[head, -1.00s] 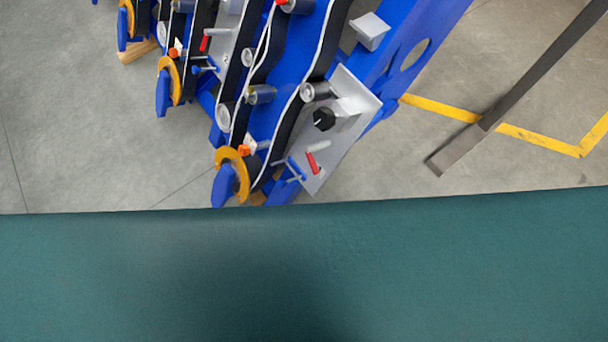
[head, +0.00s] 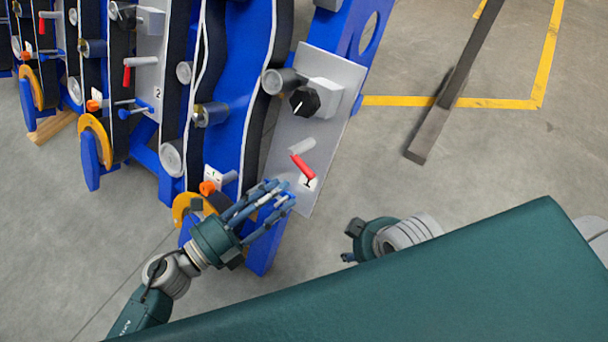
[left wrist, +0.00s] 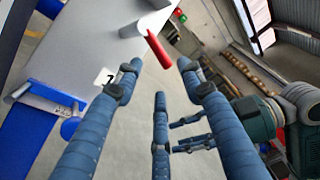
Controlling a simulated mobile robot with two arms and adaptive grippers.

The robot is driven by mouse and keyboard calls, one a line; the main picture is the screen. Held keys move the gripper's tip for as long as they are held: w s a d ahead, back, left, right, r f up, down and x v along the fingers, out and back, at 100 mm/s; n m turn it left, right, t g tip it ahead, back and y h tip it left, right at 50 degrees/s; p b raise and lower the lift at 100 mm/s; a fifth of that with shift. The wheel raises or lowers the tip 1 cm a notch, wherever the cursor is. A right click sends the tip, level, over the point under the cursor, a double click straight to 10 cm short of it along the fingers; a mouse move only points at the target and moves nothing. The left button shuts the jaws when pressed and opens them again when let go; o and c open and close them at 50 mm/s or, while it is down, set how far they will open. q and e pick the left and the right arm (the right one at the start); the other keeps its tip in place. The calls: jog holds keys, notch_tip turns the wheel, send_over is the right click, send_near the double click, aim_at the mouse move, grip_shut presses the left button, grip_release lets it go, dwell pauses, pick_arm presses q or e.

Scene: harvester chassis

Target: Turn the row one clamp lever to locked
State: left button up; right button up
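The row one clamp lever (head: 303,167) is a red handle on a grey panel (head: 318,110), beside a label that appears to read 1. The red handle (left wrist: 158,50) also shows in the left wrist view, just beyond my fingertips. My left gripper (head: 278,197) is at the panel's lower left edge, below the lever. In the left wrist view my left gripper (left wrist: 160,82) has its fingers spread, with nothing between them. My right gripper is mostly hidden in the head view; its fingers (left wrist: 190,133) appear extended and empty in the left wrist view.
A black knob (head: 304,101) sits above the lever. A blue T-handle (left wrist: 45,96) is left of my fingers. An orange knob (head: 207,188) and yellow ring (head: 186,205) are nearby. Row two has its own red lever (head: 127,75). A dark beam (head: 430,133) stands at right.

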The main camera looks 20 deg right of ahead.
aim_at(307, 173)
pick_arm(q)
jog(key=x, duration=0.8)
jog(key=shift+w+d, duration=0.2)
jog(key=shift+d, duration=0.1)
grip_shut()
